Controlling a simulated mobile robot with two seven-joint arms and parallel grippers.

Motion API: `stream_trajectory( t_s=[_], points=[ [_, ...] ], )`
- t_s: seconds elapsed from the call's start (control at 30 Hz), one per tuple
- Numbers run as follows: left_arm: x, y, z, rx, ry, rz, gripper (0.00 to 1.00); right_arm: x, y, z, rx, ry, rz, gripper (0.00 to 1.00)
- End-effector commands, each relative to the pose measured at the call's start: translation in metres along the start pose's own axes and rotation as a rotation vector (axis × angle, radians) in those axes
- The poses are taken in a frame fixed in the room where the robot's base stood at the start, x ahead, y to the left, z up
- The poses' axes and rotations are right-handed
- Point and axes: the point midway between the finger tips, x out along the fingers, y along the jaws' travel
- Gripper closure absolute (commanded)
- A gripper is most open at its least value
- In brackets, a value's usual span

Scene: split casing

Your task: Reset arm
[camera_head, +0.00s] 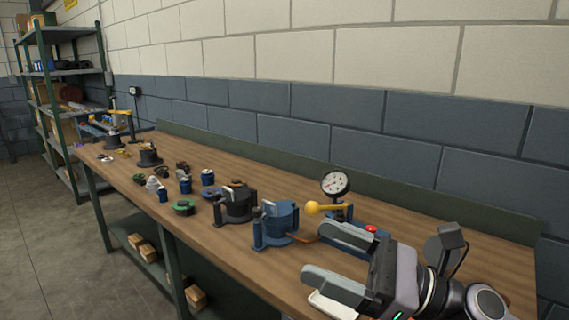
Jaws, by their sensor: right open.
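My right gripper (335,258) is at the lower right, above the front of the workbench, with its two fingers pointing left. Its fingers are apart, and I see nothing held between them. A blue casing part (275,226) stands on the bench just left of the fingertips, apart from them. A dark grey casing part (236,204) stands left of the blue one. My left gripper is not in this view.
The wooden bench (215,250) carries several small parts, including a green ring (183,207). A dial gauge (336,184) and a yellow knob (313,207) stand behind my right gripper. A white tray (331,306) lies below it. Shelving (62,95) stands far left.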

Motion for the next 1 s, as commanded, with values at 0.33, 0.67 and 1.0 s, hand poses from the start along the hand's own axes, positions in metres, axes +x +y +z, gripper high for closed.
stream_trajectory(
  t_s=[0.33, 0.67, 1.0],
  points=[
    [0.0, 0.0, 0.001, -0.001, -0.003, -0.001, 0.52, -0.061, -0.053, -0.018, 0.955, -0.447, -0.596, 0.18],
    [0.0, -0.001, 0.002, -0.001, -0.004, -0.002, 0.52, -0.178, -0.035, -0.124, 1.782, -0.894, -1.238, 0.18],
    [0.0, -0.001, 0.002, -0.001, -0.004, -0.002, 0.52, -0.268, 0.083, -0.207, -2.088, 1.248, 1.81, 0.18]
  ],
)
